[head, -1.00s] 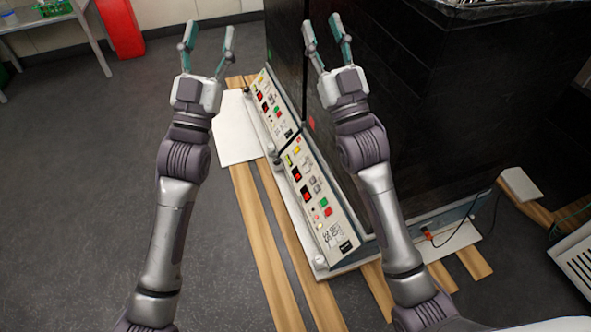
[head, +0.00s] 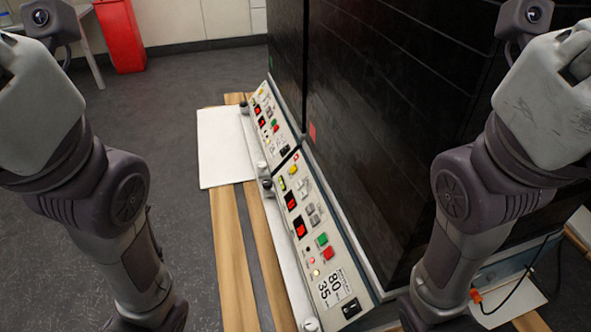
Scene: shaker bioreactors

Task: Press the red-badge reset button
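A red square badge (head: 312,131) is on the near black cabinet, just above its sloping control panel (head: 336,267). I cannot read which button is marked reset. My left and right wrists are at the picture's sides, with the panel between them. The fingers of both grippers are outside the picture. Neither arm visibly touches the panel.
A farther cabinet has a similar panel (head: 271,122) and a green badge (head: 270,60). A white board (head: 221,147) lies on wooden slats (head: 229,250) left of the panels. An orange-plugged cable (head: 476,296) lies at lower right. The grey floor on the left is clear.

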